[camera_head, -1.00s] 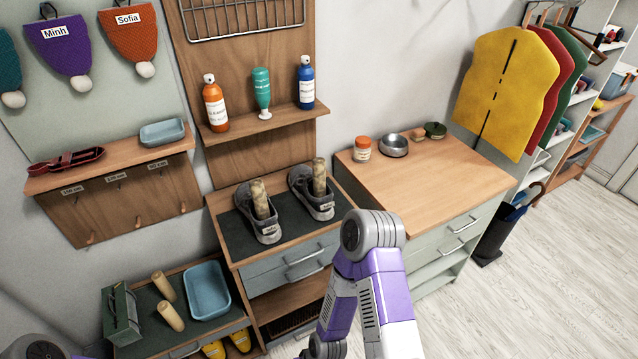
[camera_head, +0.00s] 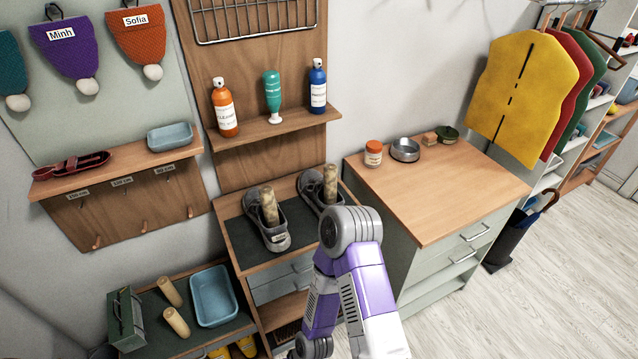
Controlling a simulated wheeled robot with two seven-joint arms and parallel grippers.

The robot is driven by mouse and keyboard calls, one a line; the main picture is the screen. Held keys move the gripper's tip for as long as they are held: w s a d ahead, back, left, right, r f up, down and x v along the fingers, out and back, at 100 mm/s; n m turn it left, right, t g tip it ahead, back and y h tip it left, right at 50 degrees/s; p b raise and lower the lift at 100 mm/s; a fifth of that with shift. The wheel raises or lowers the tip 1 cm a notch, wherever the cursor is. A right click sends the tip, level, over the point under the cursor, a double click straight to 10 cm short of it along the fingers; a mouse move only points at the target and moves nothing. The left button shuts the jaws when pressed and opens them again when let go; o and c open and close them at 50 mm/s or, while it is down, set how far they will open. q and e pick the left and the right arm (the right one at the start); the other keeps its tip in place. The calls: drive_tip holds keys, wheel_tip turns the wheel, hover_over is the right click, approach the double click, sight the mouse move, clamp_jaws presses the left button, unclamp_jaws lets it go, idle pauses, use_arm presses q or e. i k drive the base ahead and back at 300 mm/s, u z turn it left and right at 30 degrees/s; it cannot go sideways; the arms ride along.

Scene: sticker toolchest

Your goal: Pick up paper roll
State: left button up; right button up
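Several tan rolls that look like paper rolls are in view. One roll (camera_head: 268,206) stands in the left grey shoe (camera_head: 277,238), and another roll (camera_head: 330,184) stands in the right grey shoe (camera_head: 311,190), on the dark top of the middle cabinet. Two more rolls lie on the low dark-topped unit at bottom left: an upper roll (camera_head: 171,291) and a lower roll (camera_head: 177,322). A purple and grey arm of mine rises in front of the middle cabinet and partly covers the right shoe. Neither of my grippers shows.
A blue tray (camera_head: 236,318) and a green box (camera_head: 126,318) sit beside the loose rolls. A wooden-topped cabinet (camera_head: 455,200) stands to the right with a jar and bowl at its back. Bottles stand on a wall shelf (camera_head: 285,127).

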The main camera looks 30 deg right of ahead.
sight(330, 169)
drive_tip(key=z, duration=0.05)
drive_tip(key=i, duration=0.15)
drive_tip(key=z, duration=0.75)
